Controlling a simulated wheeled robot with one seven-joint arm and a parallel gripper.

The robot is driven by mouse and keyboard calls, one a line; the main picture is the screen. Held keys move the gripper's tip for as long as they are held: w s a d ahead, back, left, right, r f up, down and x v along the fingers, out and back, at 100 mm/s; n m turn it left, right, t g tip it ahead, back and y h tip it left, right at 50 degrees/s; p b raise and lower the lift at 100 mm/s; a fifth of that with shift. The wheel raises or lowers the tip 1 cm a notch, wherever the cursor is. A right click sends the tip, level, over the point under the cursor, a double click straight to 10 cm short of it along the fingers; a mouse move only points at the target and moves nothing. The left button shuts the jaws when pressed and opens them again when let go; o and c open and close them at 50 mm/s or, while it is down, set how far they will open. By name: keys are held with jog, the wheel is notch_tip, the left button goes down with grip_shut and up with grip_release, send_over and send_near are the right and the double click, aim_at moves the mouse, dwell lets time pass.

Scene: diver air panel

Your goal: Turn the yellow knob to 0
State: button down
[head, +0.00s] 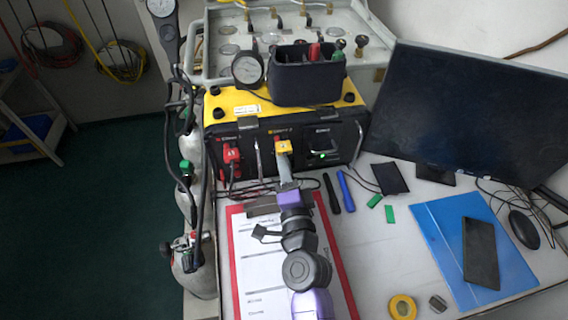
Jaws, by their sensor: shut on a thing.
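The yellow knob (283,147) is on the middle section of the front of a black panel box with a yellow top (228,102). My arm reaches up from the bottom of the head view, over a red clipboard. My gripper (284,160) is at the knob, with its fingers shut on it from the front. The fingers hide part of the knob and its scale, so I cannot read its setting. A red knob (232,154) is on the section to the left.
A black holder (305,82) with tools and a round gauge (247,69) stand on the box. A monitor (470,115) stands to the right. The clipboard (340,270), a blue folder (425,215) and yellow tape (403,307) lie on the table. Hoses and cylinders stand left.

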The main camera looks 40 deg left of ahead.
jog(key=shift+f, duration=0.1)
dwell(0.3)
jog(key=c, duration=1.2)
grip_release()
jog(key=shift+c, duration=0.2)
jog(key=v, duration=0.6)
jog(key=shift+s+d+f, duration=0.1)
jog(key=shift+s+d, duration=0.05)
jog(key=shift+s, duration=0.05)
jog(key=shift+s+d, duration=0.45)
jog(key=shift+d, duration=0.1)
